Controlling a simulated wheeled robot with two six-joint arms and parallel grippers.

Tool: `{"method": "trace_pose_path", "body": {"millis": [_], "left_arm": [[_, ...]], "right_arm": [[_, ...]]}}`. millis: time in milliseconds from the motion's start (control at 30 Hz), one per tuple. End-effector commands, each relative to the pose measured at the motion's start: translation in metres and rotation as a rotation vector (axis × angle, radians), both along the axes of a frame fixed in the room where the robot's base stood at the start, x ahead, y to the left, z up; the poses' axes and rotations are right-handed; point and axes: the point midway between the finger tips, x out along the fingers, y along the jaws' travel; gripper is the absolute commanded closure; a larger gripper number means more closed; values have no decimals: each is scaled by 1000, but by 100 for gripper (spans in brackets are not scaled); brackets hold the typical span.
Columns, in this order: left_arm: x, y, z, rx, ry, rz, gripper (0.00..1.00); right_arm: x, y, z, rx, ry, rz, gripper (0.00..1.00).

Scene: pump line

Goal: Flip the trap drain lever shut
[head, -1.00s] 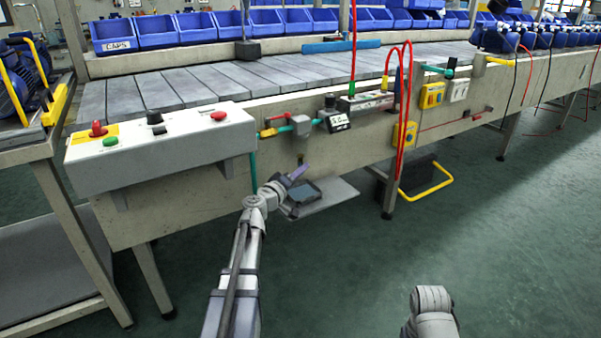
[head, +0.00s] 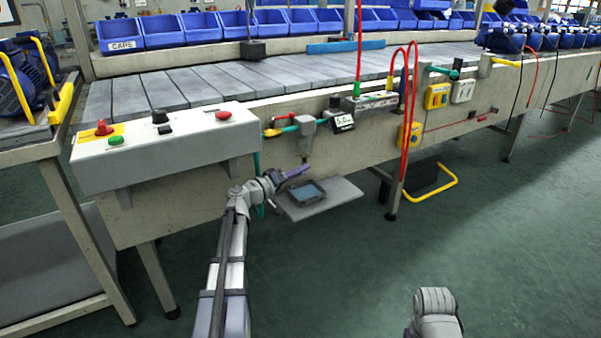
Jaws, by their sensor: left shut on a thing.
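The grey trap (head: 305,127) hangs in the air line on the front beam of the bench. Its small dark drain fitting (head: 304,158) is below it. My left gripper (head: 306,168) reaches up from the lower left, and its purple-grey fingers end right at the drain fitting. The fingers are shut on the drain lever, which is mostly hidden by them, so its exact angle cannot be told. Only a grey rounded link of my right arm shows at the bottom; its gripper is out of view.
A grey shelf (head: 340,196) with a dark blue tray (head: 307,193) sits just below my left gripper. A control box (head: 170,150) juts out at the left. Red hoses (head: 405,120) hang to the right. The floor at the right front is clear.

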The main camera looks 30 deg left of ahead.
Motion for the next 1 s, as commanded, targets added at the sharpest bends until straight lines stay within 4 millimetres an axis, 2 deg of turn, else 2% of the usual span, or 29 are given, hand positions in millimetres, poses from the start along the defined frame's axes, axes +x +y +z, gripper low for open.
{"method": "trace_pose_path", "body": {"millis": [67,100,333,667,1000], "left_arm": [[1,1,0,-1,-2,2,100],[1,1,0,-1,-2,2,70],[0,1,0,0,0,2,44],[-6,3,0,0,0,4,43],[-55,22,0,0,0,4,43]], "right_arm": [[0,0,0,0,0,0,44],[0,0,0,0,0,0,44],[0,0,0,0,0,0,44],[0,0,0,0,0,0,44],[0,0,0,0,0,0,44]]}}
